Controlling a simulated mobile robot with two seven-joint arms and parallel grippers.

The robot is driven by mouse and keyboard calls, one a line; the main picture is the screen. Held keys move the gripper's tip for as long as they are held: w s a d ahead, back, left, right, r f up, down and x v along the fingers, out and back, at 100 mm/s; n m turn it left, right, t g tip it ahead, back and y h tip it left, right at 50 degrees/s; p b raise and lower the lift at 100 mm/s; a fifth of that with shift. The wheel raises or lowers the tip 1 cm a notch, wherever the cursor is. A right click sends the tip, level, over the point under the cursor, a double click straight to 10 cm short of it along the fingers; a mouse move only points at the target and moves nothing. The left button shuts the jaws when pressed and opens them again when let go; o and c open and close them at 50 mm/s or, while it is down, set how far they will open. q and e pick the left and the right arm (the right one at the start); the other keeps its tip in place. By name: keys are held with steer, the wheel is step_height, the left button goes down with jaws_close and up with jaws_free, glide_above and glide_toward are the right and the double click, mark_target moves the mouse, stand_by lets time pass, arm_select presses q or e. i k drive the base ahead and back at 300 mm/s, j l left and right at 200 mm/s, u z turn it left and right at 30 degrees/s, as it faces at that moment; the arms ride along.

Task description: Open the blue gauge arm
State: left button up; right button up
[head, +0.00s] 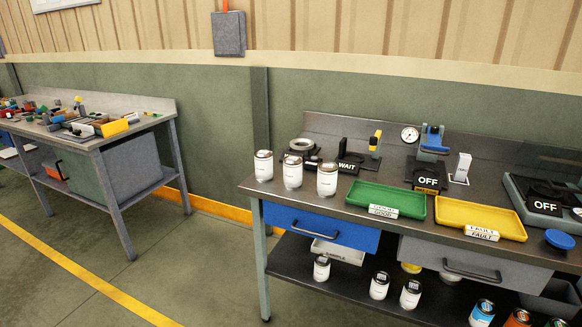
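The blue gauge arm (433,139) is at the back of the right workbench, in the right half of the head view. It stands on a dark stand behind a black sign reading OFF (428,180). A round white dial (410,134) is just left of it. The arm is small here and I cannot tell whether it is open or closed. Neither of my grippers is in view.
On the workbench (335,205) are white cans (293,172), a WAIT sign (348,168), a green tray (386,198) and a yellow tray (480,217). A white block (462,167) stands right of the gauge. A second bench (95,139) is at left; floor between is clear.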

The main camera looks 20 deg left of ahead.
mark_target(434, 146)
steer(key=i+j+u, duration=0.5)
steer(key=i+j, duration=0.2)
steer(key=j, duration=0.15)
